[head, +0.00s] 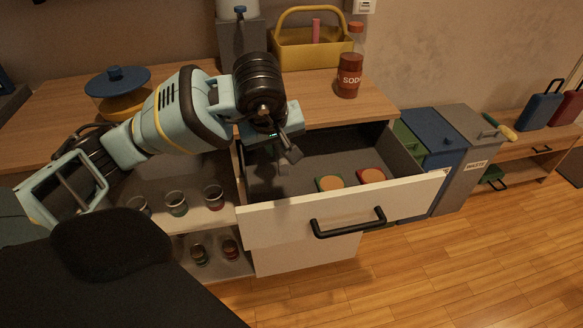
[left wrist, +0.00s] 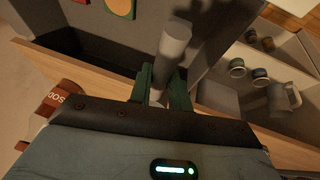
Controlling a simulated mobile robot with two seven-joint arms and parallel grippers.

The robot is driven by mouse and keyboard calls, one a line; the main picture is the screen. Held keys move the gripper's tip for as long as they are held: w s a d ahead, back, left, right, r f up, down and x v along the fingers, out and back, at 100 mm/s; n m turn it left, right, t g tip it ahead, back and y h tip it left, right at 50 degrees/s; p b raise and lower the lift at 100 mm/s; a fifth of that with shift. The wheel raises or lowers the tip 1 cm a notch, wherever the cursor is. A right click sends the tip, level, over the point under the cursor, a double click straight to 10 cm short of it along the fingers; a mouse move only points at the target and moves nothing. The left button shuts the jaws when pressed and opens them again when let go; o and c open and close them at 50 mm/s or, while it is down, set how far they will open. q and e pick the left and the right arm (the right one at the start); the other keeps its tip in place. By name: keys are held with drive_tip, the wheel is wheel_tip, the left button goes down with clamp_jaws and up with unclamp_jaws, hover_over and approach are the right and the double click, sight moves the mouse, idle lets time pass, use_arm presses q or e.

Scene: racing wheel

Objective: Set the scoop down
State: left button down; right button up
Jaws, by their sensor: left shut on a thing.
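My left gripper (head: 284,148) is over the left part of an open drawer (head: 345,212), pointing down into it. In the left wrist view its two green fingers (left wrist: 162,88) are shut on a grey, rounded, handle-like piece (left wrist: 172,48), which I take to be the scoop. The piece sticks out past the fingertips toward the drawer's inside. The rest of the scoop is hidden, and I cannot tell whether it touches the drawer floor. My right gripper is not in view.
A green item (head: 329,183) and a red item (head: 371,176) with orange discs lie in the drawer's right half. A soda bottle (head: 349,78) stands on the counter behind. Several glass jars (head: 176,203) stand on shelves to the left. The drawer's middle floor is clear.

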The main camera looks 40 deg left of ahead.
use_arm(q)
drive_tip(key=shift+s+x, duration=0.2)
drive_tip(key=shift+x, duration=2.6)
drive_tip(key=shift+s+x, duration=0.2)
drive_tip(key=shift+x, duration=2.65)
drive_tip(key=shift+d+f+b, duration=0.1)
drive_tip(key=shift+f+b, duration=0.2)
drive_tip(key=shift+f, duration=0.15)
drive_tip(key=c, duration=1.3)
unclamp_jaws()
drive_tip(key=p+v, duration=0.1)
drive_tip(key=v, duration=1.2)
drive_tip(key=shift+w+r+p, duration=0.2)
drive_tip(key=shift+p, duration=0.1)
